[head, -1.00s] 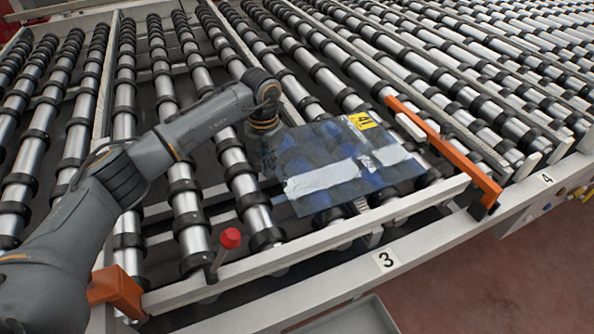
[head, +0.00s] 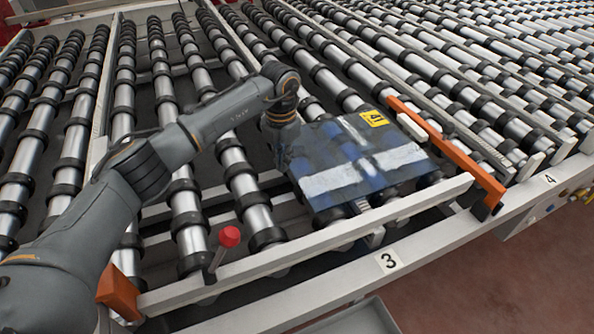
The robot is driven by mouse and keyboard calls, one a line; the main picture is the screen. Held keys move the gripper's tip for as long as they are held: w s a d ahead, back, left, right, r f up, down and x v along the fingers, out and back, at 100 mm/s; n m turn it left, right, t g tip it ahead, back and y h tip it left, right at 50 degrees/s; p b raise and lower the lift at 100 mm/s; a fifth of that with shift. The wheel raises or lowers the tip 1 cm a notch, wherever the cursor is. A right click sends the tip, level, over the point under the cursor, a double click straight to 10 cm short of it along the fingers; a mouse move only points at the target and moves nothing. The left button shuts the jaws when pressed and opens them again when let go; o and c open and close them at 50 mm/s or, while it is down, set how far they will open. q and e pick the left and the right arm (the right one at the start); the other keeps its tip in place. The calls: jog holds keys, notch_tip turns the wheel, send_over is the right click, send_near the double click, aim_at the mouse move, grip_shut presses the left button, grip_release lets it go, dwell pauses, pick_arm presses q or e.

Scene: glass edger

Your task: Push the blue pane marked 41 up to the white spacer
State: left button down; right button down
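The blue pane (head: 345,180), see-through with pale bands, lies on the rollers in the lane by the 3 mark. Its yellow 41 label (head: 374,118) is at its far right corner. The white spacer (head: 412,128) sits against the left side of the orange bar (head: 450,152). The pane's right edge is very close to the spacer; I cannot tell whether they touch. My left gripper (head: 281,140) is down at the pane's left edge. Its fingers are dark and small, so their opening is unclear. My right gripper is out of view.
A red-knobbed lever (head: 229,238) stands at the near rail (head: 300,246), left of the pane. An orange block (head: 120,293) is at the rail's left end. Bare rollers lie left of and beyond the pane. The 3 plate (head: 388,261) is on the front frame.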

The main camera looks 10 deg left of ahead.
pick_arm(q)
jog(key=shift+w+d+b, duration=0.4)
jog(key=shift+w+d, duration=0.2)
jog(key=shift+d, duration=0.35)
jog(key=shift+s+a+p, duration=0.35)
jog(key=shift+s+a, duration=0.2)
jog(key=shift+a, duration=0.2)
jog(key=shift+s+a+p, duration=0.3)
jog(key=shift+s+a, duration=0.2)
jog(key=shift+a, duration=0.25)
notch_tip(320, 180, up, 8)
jog(key=p, duration=0.4)
jog(key=shift+p, duration=0.3)
